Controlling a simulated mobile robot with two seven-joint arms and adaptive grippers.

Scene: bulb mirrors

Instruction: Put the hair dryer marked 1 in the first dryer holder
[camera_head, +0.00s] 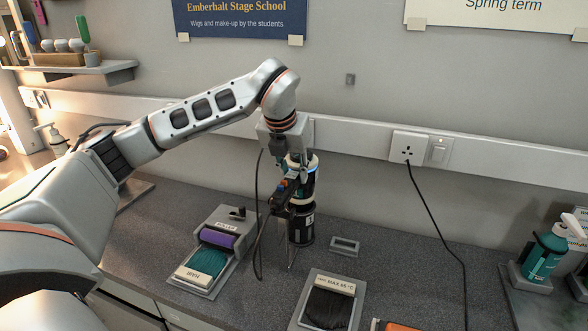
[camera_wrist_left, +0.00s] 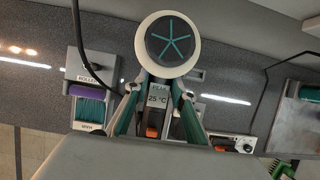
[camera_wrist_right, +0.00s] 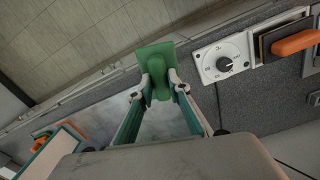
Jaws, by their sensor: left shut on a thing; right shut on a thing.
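The hair dryer (camera_head: 302,232) is dark with a pale ring, and a small white label shows near its lower end. My left gripper (camera_head: 287,180) is shut on its handle and holds it barrel upright above the counter. In the left wrist view the dryer's round white-rimmed end with a teal star (camera_wrist_left: 171,44) faces the camera, above a handle with a "25 °C" display and an orange switch. In the right wrist view my right gripper (camera_wrist_right: 161,86) is shut on a green tool (camera_wrist_right: 155,56) with a flat plate. I cannot make out which fixture is the first dryer holder.
A grey stand with a purple roller (camera_head: 217,238) and teal strands is left of the dryer. A small grey frame (camera_head: 344,246) and a tray of dark hair (camera_head: 328,308) are to its right. A teal pump bottle (camera_head: 545,252) stands at far right. Black cables hang nearby.

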